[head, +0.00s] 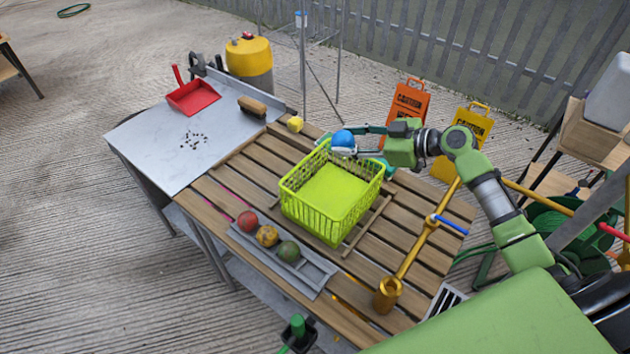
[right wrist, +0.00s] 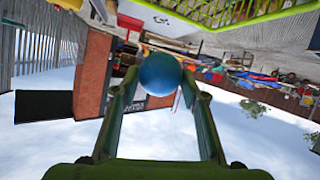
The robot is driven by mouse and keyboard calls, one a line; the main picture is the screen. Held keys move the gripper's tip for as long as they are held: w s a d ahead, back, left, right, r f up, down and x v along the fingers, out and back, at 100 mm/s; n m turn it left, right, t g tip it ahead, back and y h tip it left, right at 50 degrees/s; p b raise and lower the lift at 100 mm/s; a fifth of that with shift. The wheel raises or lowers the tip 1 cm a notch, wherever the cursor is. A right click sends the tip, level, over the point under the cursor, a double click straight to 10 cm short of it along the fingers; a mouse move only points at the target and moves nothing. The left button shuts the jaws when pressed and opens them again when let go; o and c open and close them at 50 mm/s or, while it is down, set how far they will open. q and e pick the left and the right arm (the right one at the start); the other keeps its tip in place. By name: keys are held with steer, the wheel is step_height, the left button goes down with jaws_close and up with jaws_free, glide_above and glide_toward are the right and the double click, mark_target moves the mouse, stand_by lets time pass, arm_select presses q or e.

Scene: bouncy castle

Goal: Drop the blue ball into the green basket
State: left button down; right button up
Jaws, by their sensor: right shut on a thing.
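The blue ball (head: 343,138) is held between the fingertips of my right gripper (head: 345,143), which is shut on it. In the head view it shows at the far rim of the green basket (head: 329,215), higher than the basket floor. The ball (right wrist: 160,74) also shows between both fingers in the right wrist view, with part of the basket rim (right wrist: 245,18) at the top. The basket is bright yellow-green, open-topped, upright on the slatted table, and looks empty. A dark and green part, seemingly my left gripper (head: 298,332), shows at the bottom edge; its fingers are unclear.
A grey tray (head: 318,276) with red, orange and green balls lies in front of the basket. A gold pole (head: 405,262) lies at the right. A yellow block (head: 295,124), a brush (head: 252,106) and a red dustpan (head: 193,97) are at the back left.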

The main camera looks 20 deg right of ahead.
steer(key=shift+w+f, duration=0.15)
steer(key=shift+f, duration=0.05)
step_height(320, 180, down, 6)
steer(key=shift+r+b, duration=0.25)
steer(key=shift+b, duration=0.85)
steer(key=o, duration=1)
